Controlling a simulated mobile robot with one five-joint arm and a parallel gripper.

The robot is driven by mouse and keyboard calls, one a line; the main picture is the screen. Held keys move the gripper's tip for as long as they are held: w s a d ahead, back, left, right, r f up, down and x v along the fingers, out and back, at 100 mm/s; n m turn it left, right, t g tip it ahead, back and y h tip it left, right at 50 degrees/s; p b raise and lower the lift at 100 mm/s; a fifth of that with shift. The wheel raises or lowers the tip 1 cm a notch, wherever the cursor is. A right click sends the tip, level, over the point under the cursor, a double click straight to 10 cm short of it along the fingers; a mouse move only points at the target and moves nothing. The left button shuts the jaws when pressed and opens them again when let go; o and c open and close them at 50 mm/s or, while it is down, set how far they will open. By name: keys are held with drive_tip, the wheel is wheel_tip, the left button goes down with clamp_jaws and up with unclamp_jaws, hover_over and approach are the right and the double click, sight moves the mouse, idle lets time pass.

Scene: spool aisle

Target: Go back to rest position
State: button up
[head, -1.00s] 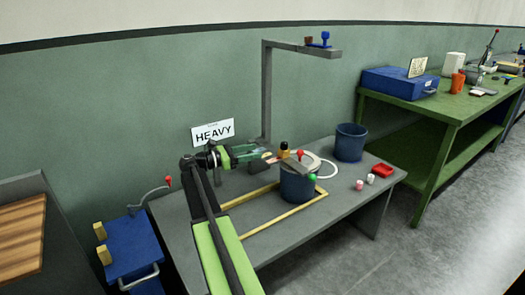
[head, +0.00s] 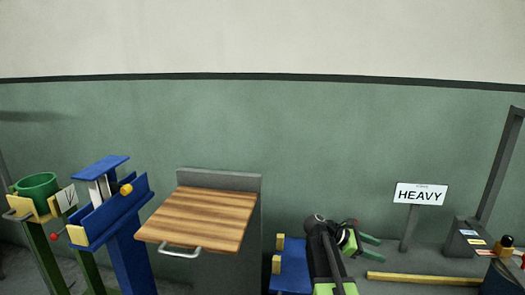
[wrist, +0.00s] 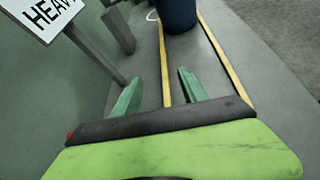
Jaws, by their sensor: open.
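My gripper (head: 371,248) is at the lower right of the head view, on the folded green and black arm, left of the HEAVY sign. In the wrist view its two green fingers (wrist: 158,93) stand apart with nothing between them. Beyond them lie the grey table top (wrist: 145,75) and a yellow frame strip (wrist: 166,70). A dark blue bucket (wrist: 179,14) stands farther off at the top.
The HEAVY sign (head: 420,194) on its post stands close by my gripper. A grey upright (head: 497,170) rises at right. A wood-topped cabinet (head: 200,217), blue stand (head: 118,215) and green cup (head: 37,185) are to the left.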

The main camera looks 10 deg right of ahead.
drive_tip(key=s+a+f+m+t+y, duration=0.1)
drive_tip(key=s+a+f+m+y, duration=0.3)
drive_tip(key=a, duration=0.7)
drive_tip(key=s+a+f+m+t+y, duration=0.1)
drive_tip(key=a+f+m+y, duration=0.4)
drive_tip(key=a, duration=0.6)
drive_tip(key=s+a+f+m+y, duration=0.3)
drive_tip(key=a+f+m+y, duration=0.15)
drive_tip(key=a, duration=0.55)
wheel_tip(320, 180, up, 29)
drive_tip(key=p, duration=2.9)
drive_tip(key=shift+a+h, duration=0.2)
drive_tip(key=shift+h, duration=0.15)
